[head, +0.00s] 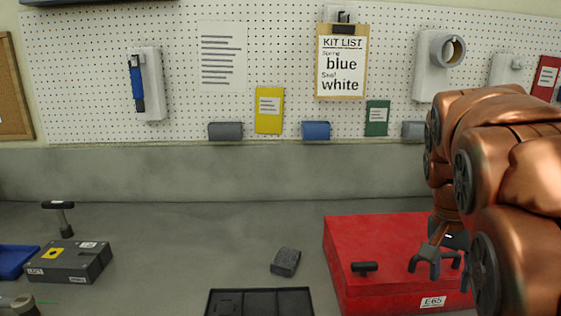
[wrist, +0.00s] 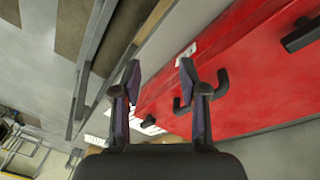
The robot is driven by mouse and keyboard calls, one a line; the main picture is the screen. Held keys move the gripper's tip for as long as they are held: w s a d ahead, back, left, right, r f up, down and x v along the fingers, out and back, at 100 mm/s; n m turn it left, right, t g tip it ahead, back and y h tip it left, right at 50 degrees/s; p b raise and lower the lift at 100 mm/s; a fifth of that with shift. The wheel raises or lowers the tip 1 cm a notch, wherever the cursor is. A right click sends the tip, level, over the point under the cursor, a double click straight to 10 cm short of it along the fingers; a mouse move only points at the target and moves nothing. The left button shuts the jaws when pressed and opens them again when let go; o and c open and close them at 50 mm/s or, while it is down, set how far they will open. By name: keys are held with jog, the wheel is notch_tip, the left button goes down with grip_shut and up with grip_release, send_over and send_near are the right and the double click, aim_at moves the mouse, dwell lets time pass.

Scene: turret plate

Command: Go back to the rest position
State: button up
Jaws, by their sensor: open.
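My gripper (wrist: 163,74) is open, with its two dark fingers apart and nothing between them in the wrist view. In the head view my copper-coloured arm fills the right side, bent over the red case, and the grey gripper (head: 438,262) shows low over the case's right part. The red case (head: 375,235) has a black handle (head: 365,268) on top and a label reading E-65 on its front. In the wrist view the case (wrist: 240,65) lies beyond and to the right of the fingers. Contact between gripper and case cannot be told.
A dark grey block (head: 285,262) lies on the bench left of the case. A black tray (head: 258,302) is at the front edge. A grey box (head: 70,262) and blue bin (head: 14,262) stand at the left. The pegboard (head: 270,60) behind carries a kit list (head: 341,62).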

jog(key=s+a+f+n+y, duration=0.1)
jog(key=s+a+f+n, duration=0.4)
jog(key=s, duration=0.5)
jog(key=s+a+f+n+g+y, duration=0.1)
jog(key=s+a+f+n, duration=0.4)
jog(key=s+a+f, duration=0.3)
jog(key=shift+s+a+f+p, duration=0.2)
jog(key=shift+s+a+p, duration=0.25)
jog(key=shift+s+a, duration=0.65)
jog(key=shift+w, duration=0.1)
